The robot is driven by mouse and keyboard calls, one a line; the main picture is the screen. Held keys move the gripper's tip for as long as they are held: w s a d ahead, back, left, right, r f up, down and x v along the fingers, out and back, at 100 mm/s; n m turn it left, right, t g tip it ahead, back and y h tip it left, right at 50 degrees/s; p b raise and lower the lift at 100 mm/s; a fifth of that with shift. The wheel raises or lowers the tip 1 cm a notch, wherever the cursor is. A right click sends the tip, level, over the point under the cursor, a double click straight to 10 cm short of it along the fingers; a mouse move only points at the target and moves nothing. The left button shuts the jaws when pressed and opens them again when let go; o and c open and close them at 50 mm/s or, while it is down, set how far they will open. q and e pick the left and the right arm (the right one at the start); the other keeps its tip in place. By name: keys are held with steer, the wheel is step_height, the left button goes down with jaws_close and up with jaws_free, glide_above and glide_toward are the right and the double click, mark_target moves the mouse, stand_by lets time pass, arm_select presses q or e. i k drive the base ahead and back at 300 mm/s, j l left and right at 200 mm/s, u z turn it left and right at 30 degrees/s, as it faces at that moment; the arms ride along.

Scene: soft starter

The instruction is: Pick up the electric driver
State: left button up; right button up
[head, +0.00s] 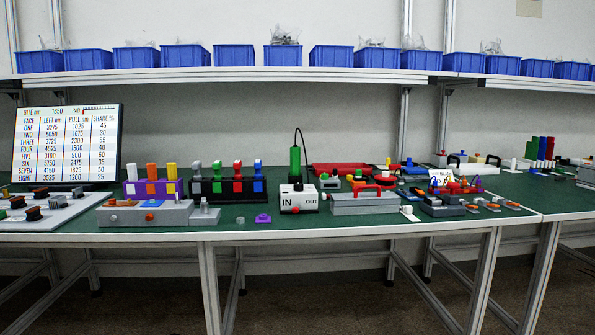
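A green upright tool with a black cord looping from its top, which looks like the electric driver (295,162), stands near the middle of the table in the head view. Its lower end meets a white box marked IN and OUT (299,198); I cannot tell whether it sits in the box or just behind it. Neither of my grippers shows in this view.
The green-topped table (350,226) has a bare front strip. Left of the driver are a black rack (228,189) and a grey box (150,213). Right are a grey case with a red handle (364,203) and a red tray (340,168). Blue bins (234,55) line the shelf above.

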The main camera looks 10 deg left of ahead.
mark_target(295, 151)
steer(key=i+l, duration=0.1)
steer(key=i, duration=0.8)
